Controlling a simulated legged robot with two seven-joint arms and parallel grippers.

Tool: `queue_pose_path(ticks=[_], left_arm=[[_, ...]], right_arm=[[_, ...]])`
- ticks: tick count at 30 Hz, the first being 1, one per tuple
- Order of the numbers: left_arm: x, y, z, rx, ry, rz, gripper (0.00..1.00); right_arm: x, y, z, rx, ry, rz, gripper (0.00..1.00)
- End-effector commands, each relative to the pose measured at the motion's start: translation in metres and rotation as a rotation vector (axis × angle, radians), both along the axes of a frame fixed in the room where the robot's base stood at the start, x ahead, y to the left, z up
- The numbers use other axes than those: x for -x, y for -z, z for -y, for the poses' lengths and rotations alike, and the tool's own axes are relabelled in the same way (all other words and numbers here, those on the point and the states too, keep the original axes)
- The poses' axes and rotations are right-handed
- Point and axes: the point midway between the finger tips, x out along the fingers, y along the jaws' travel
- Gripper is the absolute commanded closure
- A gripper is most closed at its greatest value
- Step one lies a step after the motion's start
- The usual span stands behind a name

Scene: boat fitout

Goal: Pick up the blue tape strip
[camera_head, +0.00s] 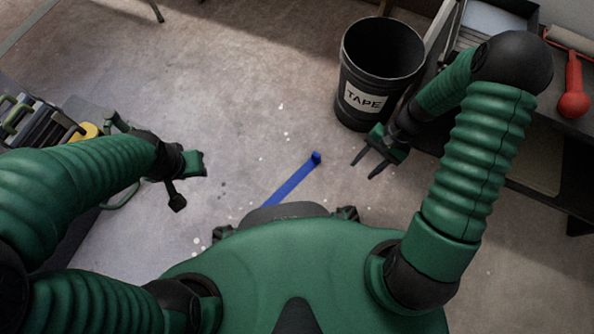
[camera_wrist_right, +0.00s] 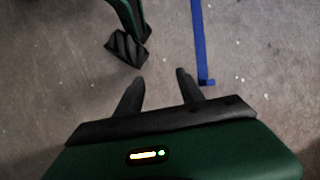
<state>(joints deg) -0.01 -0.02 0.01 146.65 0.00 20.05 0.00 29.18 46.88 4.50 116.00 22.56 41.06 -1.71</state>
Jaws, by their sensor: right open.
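The blue tape strip (camera_head: 292,181) lies on the concrete floor in front of my body in the head view, with a bent or curled far end. My body hides its near end. In the right wrist view the strip (camera_wrist_right: 199,42) runs down from the top edge, beyond the right fingertip. My right gripper (camera_head: 364,166) is open and empty, to the right of the strip and apart from it. Its two fingers also show in the right wrist view (camera_wrist_right: 160,78). My left gripper (camera_head: 188,186) is to the left of the strip; its jaw state is unclear.
A black bin labelled TAPE (camera_head: 363,97) stands just behind my right gripper. A workbench (camera_head: 535,178) with a red tool (camera_head: 573,95) is at the right. Dark cases and a yellow item (camera_head: 84,131) are at the left. The floor around the strip is clear.

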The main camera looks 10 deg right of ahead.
Motion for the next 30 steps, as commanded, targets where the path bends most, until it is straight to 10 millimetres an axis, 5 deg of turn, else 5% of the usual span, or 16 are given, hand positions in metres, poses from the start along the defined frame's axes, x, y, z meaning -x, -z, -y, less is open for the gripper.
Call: queue_pose_path(ticks=[6,12,18,22,30], left_arm=[[0.000,0.000,0.000,0.000,-0.001,-0.001,0.64],[0.000,0.000,0.000,0.000,0.000,-0.001,0.64],[0.000,0.000,0.000,0.000,0.000,-0.001,0.64],[0.000,0.003,0.000,0.000,0.000,-0.001,0.64],[0.000,0.026,0.000,0.000,0.000,-0.001,0.64]], right_arm=[[0.008,0.099,-0.002,-0.441,0.524,-0.187,0.55],[0.000,0.167,-0.009,-0.901,1.030,-0.187,0.55],[-0.006,0.197,-0.006,-1.186,1.344,-0.096,0.55],[-0.012,0.203,-0.008,-1.236,1.398,-0.072,0.55],[-0.063,0.207,-0.050,-1.239,1.393,-0.081,0.55]])
